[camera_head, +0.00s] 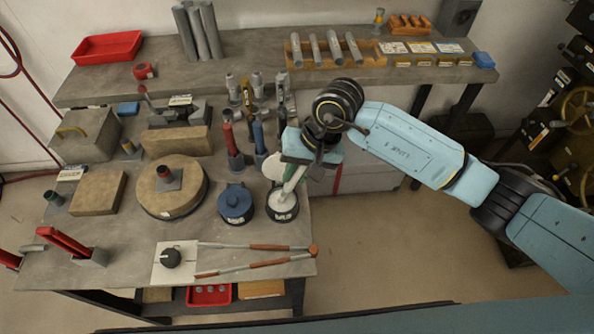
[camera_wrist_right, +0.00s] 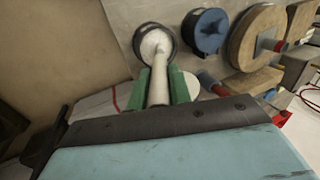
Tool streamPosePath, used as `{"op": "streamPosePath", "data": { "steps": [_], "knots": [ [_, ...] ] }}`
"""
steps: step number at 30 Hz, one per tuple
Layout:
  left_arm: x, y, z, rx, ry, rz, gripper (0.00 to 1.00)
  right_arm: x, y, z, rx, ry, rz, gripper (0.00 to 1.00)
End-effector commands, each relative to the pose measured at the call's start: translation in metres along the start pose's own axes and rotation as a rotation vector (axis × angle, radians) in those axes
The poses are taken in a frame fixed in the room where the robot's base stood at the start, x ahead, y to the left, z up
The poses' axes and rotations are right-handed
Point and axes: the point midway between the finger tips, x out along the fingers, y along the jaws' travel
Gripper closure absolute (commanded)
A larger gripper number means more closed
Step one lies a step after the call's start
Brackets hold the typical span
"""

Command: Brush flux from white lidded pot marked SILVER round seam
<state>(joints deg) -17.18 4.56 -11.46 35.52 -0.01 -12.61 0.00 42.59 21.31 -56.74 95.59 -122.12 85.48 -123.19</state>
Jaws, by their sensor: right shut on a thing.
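My right gripper (camera_head: 301,172) is shut on a pale brush (camera_head: 292,187), and its green fingers (camera_wrist_right: 160,88) flank the handle in the wrist view. The brush slants down into an open pot (camera_head: 283,214) with a dark outer wall and white contents; the pot also shows in the wrist view (camera_wrist_right: 156,42). The brush's lower end is at the white contents and its tip is hidden. The pot's label is too small to read. A white disc (camera_head: 275,166), perhaps a lid, lies behind the brush. A blue lidded pot (camera_head: 235,204) stands just left. My left gripper is not in view.
A round board (camera_head: 190,200) bears a short grey-and-red tube (camera_head: 168,178); I see no clear seam. Upright tools (camera_head: 259,136) stand close behind the pots.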

Motion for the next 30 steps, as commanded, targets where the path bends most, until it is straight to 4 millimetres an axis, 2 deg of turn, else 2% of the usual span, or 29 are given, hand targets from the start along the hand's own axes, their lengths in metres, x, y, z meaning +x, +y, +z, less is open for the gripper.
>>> {"op": "streamPosePath", "data": {
  "steps": [30],
  "knots": [
    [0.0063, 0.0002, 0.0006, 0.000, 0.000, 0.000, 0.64, 0.0036, 0.0023, 0.0019, 0.002, -0.006, 0.006, 1.00]
  ]
}}
